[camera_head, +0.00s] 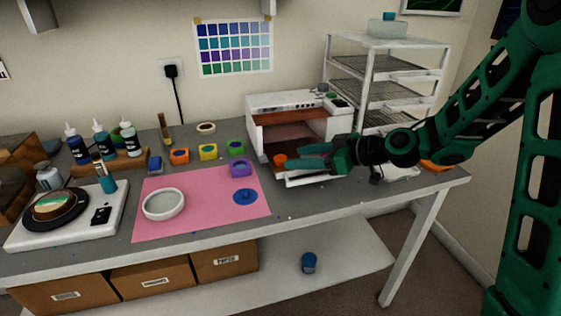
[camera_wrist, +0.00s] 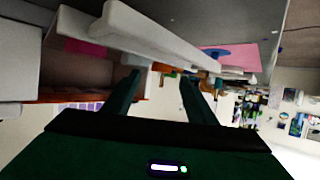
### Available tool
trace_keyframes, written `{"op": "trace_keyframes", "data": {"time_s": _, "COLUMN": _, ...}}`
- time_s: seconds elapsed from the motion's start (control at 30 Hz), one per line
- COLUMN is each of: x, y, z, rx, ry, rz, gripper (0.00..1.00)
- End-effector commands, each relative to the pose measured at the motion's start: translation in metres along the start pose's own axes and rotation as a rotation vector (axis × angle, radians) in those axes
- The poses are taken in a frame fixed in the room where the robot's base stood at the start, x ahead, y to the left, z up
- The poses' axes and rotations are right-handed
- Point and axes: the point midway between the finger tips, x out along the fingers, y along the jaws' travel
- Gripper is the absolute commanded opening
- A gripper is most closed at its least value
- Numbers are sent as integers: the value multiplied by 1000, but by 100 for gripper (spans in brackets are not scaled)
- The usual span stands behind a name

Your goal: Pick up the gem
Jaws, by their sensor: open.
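My gripper (camera_head: 295,158) is open at the front of the white box-shaped machine (camera_head: 312,101), its fingers pointing left. A small orange round piece (camera_head: 280,160), possibly the gem, shows just beyond the fingertips at the machine's open front. In the wrist view, the open fingers of my gripper (camera_wrist: 160,80) show with an orange piece (camera_wrist: 166,68) beyond and between their tips. It looks apart from them, though contact is hard to judge. The fingers hide part of the machine's white front ledge (camera_head: 318,179). No other piece is clearly a gem.
A pink mat (camera_head: 190,222) holds a white round dish (camera_head: 163,204), a blue disc (camera_head: 245,197) and a purple mould (camera_head: 241,169). Several coloured moulds and bottles stand behind. A white wire rack (camera_head: 372,72) rises behind my gripper.

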Motion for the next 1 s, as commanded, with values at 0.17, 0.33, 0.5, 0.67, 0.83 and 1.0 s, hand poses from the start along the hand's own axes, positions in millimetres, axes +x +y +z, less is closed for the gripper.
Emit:
{"op": "trace_keyframes", "data": {"time_s": 0.17, "x": 20, "y": -1, "z": 0, "rx": 0, "ry": -1, "rz": -3, "gripper": 51}}
{"op": "trace_keyframes", "data": {"time_s": 0.33, "x": 44, "y": -1, "z": 0, "rx": -1, "ry": -1, "rz": -2, "gripper": 51}}
{"op": "trace_keyframes", "data": {"time_s": 0.5, "x": 51, "y": 0, "z": 0, "rx": 1, "ry": 0, "rz": 0, "gripper": 51}}
{"op": "trace_keyframes", "data": {"time_s": 0.67, "x": 50, "y": 0, "z": 0, "rx": 1, "ry": 0, "rz": 0, "gripper": 42}}
{"op": "trace_keyframes", "data": {"time_s": 0.83, "x": 50, "y": 0, "z": 0, "rx": 1, "ry": 0, "rz": 0, "gripper": 8}}
{"op": "trace_keyframes", "data": {"time_s": 1.0, "x": 50, "y": 0, "z": 0, "rx": 0, "ry": 0, "rz": 0, "gripper": 8}}
